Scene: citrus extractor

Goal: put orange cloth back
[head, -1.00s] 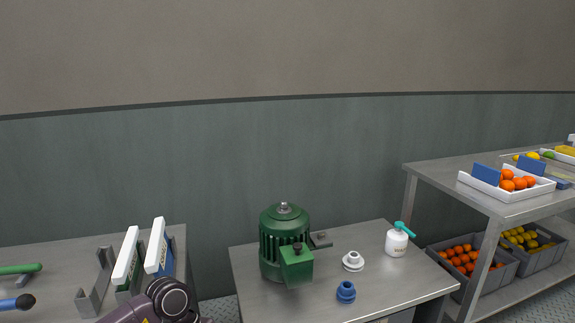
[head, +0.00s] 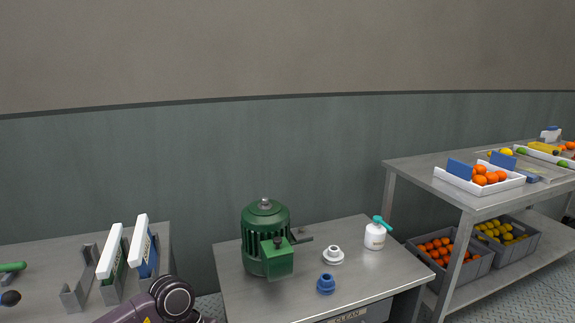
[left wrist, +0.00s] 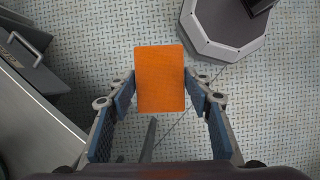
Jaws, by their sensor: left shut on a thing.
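The orange cloth (left wrist: 159,80) shows in the left wrist view as a flat, upright rectangle. My left gripper (left wrist: 164,88) is shut on it, with one blue-padded finger at each side. The cloth is held above the metal floor, clear of the tables. In the head view only part of my left arm shows at the bottom left; the cloth and fingers are out of sight. My right gripper is in neither view. A grey front labelled "CLEAN" (head: 347,317) shows under the middle table, cut off by the picture's bottom edge.
The middle table (head: 225,262) carries a green machine (head: 266,238), a white part (head: 333,256), a blue part (head: 326,284) and a white bottle (head: 375,235). A shelf table (head: 420,168) with fruit stands right. A grey handled front (left wrist: 28,62) lies left of the cloth.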

